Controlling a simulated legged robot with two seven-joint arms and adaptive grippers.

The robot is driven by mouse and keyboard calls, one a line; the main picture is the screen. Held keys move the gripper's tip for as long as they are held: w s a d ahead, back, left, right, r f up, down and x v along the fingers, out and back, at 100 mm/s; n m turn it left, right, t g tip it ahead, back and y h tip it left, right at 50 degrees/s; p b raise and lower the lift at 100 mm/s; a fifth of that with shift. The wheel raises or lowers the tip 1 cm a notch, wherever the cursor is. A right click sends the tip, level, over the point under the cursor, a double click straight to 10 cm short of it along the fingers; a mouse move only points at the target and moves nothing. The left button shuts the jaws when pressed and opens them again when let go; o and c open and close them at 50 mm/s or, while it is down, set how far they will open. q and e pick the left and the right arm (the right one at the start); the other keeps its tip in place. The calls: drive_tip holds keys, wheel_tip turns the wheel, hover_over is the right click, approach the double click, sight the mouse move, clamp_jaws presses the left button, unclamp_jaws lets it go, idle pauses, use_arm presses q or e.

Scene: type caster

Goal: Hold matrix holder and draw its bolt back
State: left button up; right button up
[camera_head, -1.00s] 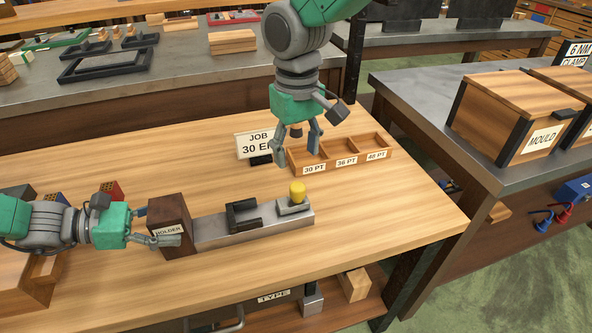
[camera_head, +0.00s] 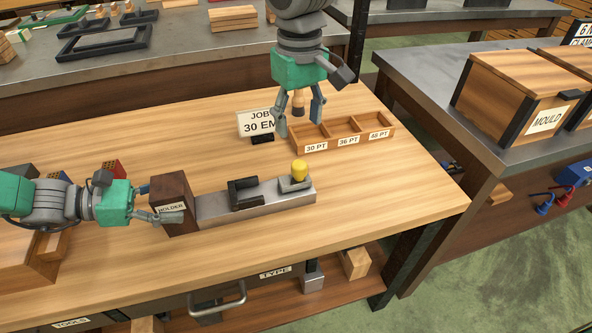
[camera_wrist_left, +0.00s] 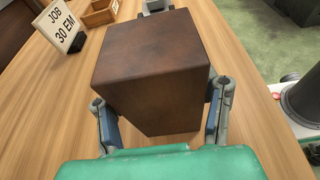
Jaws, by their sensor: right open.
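A black bracket (camera_head: 246,196) and a yellow knob (camera_head: 299,170) on a grey block sit on the bar. My left gripper (camera_head: 160,202) is shut on the brown block, one finger on each side. In the left wrist view the brown block (camera_wrist_left: 155,75) stands between both fingers (camera_wrist_left: 162,118). My right gripper (camera_head: 299,122) is open, fingers down, above and behind the yellow knob, apart from it. A small tan shape shows between its fingers, unclear.
A wooden tray (camera_head: 343,147) marked 30 PT, 36 PT and 48 PT lies behind the bar, close to my right gripper. A JOB 30 EM sign (camera_head: 258,124) stands left of it. The table (camera_head: 390,200) is clear to the right and front.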

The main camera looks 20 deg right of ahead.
use_arm(q)
drive_tip(key=o, duration=0.4)
drive_tip(key=v, duration=1.2)
drive_tip(key=shift+s+f, duration=0.1)
drive_tip(key=shift+f, duration=0.05)
